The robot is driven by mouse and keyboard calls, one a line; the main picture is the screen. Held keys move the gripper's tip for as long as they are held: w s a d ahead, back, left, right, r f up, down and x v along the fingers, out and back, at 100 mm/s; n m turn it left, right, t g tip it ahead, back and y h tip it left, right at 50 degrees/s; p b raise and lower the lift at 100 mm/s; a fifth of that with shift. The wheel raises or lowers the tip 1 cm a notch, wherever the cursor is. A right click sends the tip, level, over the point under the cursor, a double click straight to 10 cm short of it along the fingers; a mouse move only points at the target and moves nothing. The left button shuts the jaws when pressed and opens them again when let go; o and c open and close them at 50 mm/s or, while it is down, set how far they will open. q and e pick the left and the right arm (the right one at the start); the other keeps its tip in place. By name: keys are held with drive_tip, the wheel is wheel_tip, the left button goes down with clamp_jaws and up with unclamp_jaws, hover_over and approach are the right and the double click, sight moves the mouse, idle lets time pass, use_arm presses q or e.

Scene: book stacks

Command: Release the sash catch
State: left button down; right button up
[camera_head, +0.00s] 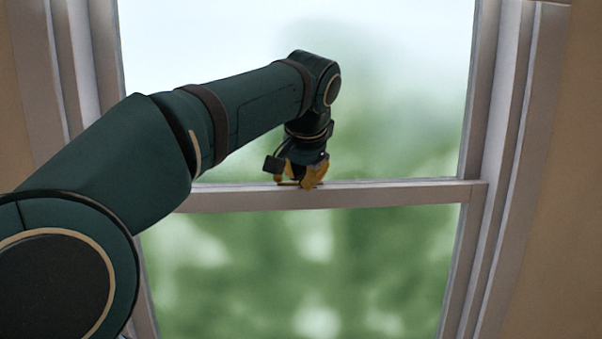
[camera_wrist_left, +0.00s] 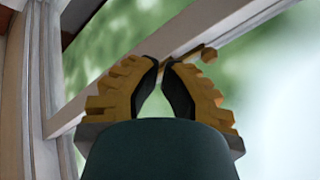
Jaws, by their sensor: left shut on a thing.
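The sash catch (camera_wrist_left: 208,56) is a small brass-coloured lever with a rounded knob, seen in the left wrist view just beyond my fingertips. It sits at the window's pale middle rail (camera_head: 400,194), which also crosses the left wrist view (camera_wrist_left: 90,108). My left gripper (camera_head: 300,182) comes down onto this rail from above. Its yellow fingers with dark pads show in the left wrist view (camera_wrist_left: 162,66), shut on the catch. The fingers hide most of the catch's body, so its exact angle cannot be told. My right gripper is not in view.
Glass panes lie above (camera_head: 400,90) and below the rail, with blurred greenery behind. The white window frame (camera_head: 497,150) rises at the right, and another jamb stands at the left. The rail is clear to the right of my gripper.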

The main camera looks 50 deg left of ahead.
use_arm(q)
drive_tip(key=p+v, duration=0.1)
drive_tip(key=v, duration=0.9)
drive_tip(key=shift+a, duration=0.2)
drive_tip(key=shift+s+a, duration=0.1)
drive_tip(key=shift+s, duration=0.05)
